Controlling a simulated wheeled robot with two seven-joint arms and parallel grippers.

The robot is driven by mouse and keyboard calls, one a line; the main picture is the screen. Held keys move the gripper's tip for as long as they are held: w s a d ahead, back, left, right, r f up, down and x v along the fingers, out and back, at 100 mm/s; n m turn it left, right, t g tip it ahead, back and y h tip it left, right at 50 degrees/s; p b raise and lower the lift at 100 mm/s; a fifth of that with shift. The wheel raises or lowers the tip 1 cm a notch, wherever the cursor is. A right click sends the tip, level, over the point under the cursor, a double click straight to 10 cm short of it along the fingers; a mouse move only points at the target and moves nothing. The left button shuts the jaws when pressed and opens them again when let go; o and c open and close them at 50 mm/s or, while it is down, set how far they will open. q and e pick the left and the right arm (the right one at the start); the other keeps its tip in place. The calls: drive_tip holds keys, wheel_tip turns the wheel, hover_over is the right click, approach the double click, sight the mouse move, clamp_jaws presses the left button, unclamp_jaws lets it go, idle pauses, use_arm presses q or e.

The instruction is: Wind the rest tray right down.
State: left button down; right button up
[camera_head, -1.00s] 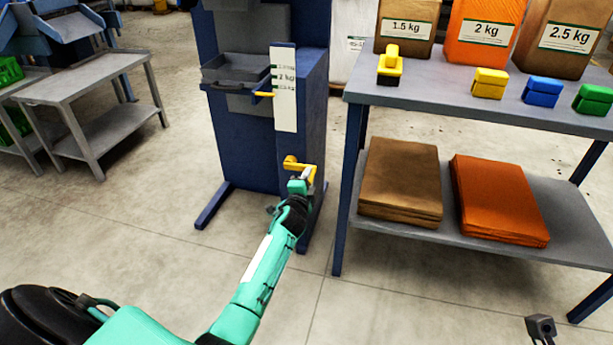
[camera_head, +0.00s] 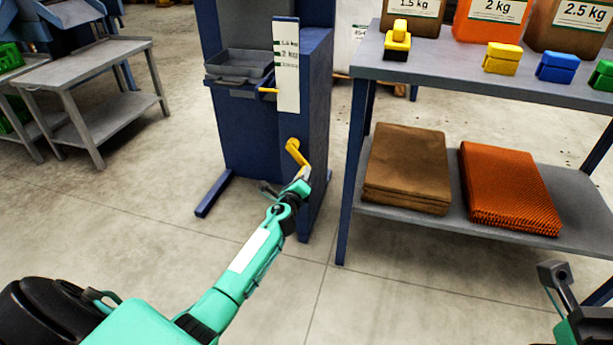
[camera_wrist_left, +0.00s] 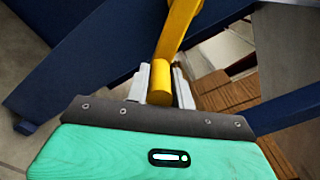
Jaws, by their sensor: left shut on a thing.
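The rest tray (camera_head: 238,66) is a grey shallow tray on the front of the blue machine column (camera_head: 262,140). A yellow pointer (camera_head: 267,90) reaches from it to the white scale strip (camera_head: 287,70), near the lowest marks. The yellow crank (camera_head: 296,152) is on the column's side, its arm slanting down to the right. My left gripper (camera_head: 304,174) is at the crank's lower end. In the left wrist view, its fingers (camera_wrist_left: 160,88) are shut on the yellow crank handle (camera_wrist_left: 161,80). My right gripper (camera_head: 556,271) is at the lower right; its fingers are unclear.
To the right stands a bench (camera_head: 450,82) with labelled bags and coloured clips on top. Folded brown sacks (camera_head: 408,165) and orange sacks (camera_head: 508,185) lie on its lower shelf. A grey table (camera_head: 85,65) stands at the left. The floor in front is clear.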

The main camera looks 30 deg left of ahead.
use_arm(q)
drive_tip(key=a+m, duration=0.1)
drive_tip(key=m, duration=0.1)
drive_tip(key=a+f+m, duration=0.1)
drive_tip(key=a+m, duration=0.1)
drive_tip(key=m, duration=0.1)
drive_tip(key=s+a+m, duration=0.1)
drive_tip(key=a+m, duration=0.1)
drive_tip(key=shift+s+f, duration=0.1)
drive_tip(key=shift+f, duration=0.3)
drive_tip(key=shift+a+m, duration=0.15)
drive_tip(key=shift+m, duration=0.15)
drive_tip(key=c, duration=1.2)
unclamp_jaws()
